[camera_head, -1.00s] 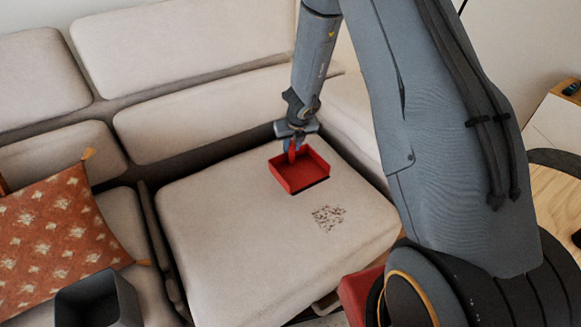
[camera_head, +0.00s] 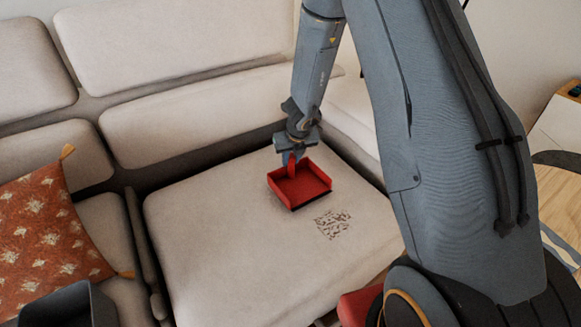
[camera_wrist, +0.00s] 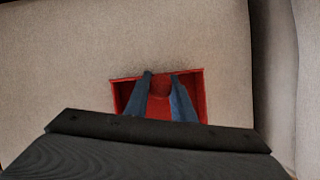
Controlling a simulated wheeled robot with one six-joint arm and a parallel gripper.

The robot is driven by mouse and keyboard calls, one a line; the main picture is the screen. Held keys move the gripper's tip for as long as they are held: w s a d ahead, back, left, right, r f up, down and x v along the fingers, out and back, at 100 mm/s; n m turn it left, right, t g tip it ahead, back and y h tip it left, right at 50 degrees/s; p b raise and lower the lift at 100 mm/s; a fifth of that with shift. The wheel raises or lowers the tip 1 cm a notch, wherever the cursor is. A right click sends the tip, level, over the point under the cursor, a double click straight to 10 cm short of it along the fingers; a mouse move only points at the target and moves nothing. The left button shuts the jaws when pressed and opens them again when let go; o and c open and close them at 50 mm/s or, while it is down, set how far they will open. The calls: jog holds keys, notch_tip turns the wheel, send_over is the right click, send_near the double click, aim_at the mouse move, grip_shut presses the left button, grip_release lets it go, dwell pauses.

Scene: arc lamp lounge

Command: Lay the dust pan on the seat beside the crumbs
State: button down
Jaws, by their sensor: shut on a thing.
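My gripper (camera_head: 291,157) is shut on the handle of the red dust pan (camera_head: 312,187). The pan is level or nearly so, its open side with a dark lip towards the crumbs (camera_head: 333,224). It is over the far part of the pale seat (camera_head: 215,235), beyond the crumbs and slightly left of them. I cannot tell whether it touches the seat. In the wrist view, my gripper's fingers (camera_wrist: 163,78) reach down over the dust pan (camera_wrist: 203,95) and hide part of it. The crumbs are out of that view.
An orange patterned cushion (camera_head: 45,230) leans on the sofa at left. A dark grey bin (camera_head: 65,305) is at the lower left. Back cushions (camera_head: 195,105) stand behind. The seat left of the pan is clear. A wooden table (camera_head: 560,200) is at right.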

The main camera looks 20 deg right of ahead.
jog(key=shift+f+b, duration=0.65)
jog(key=shift+f, duration=0.15)
jog(key=c, duration=1.5)
grip_release()
